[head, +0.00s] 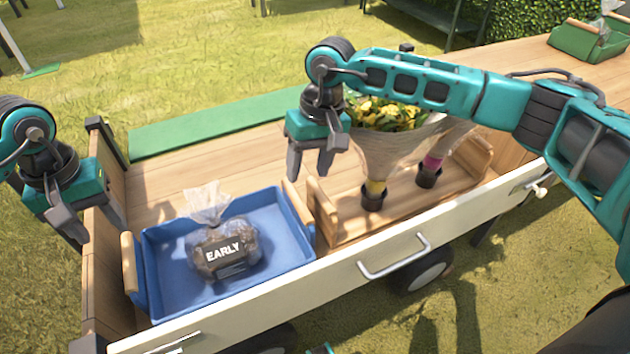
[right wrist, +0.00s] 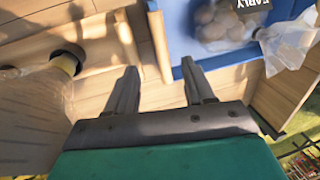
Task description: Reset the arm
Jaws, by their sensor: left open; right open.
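My right gripper (head: 311,163) is open and empty in the head view, held above the wooden cart between the blue tray and the flower bundle. It also shows in the right wrist view (right wrist: 160,90), with nothing between its fingers. My left gripper (head: 65,228) is open and empty at the left, beside the cart's end wall. The blue tray (head: 180,290) sits on the cart bed and holds a clear bag labelled EARLY (head: 222,250) with brown round contents.
A wooden tray (head: 345,232) holds wrapped yellow flowers (head: 385,115). A green tray (head: 590,42) stands at the far right of the cart. A white side board with a handle (head: 395,262) runs along the cart's front. A green strip (head: 215,133) lies along the back.

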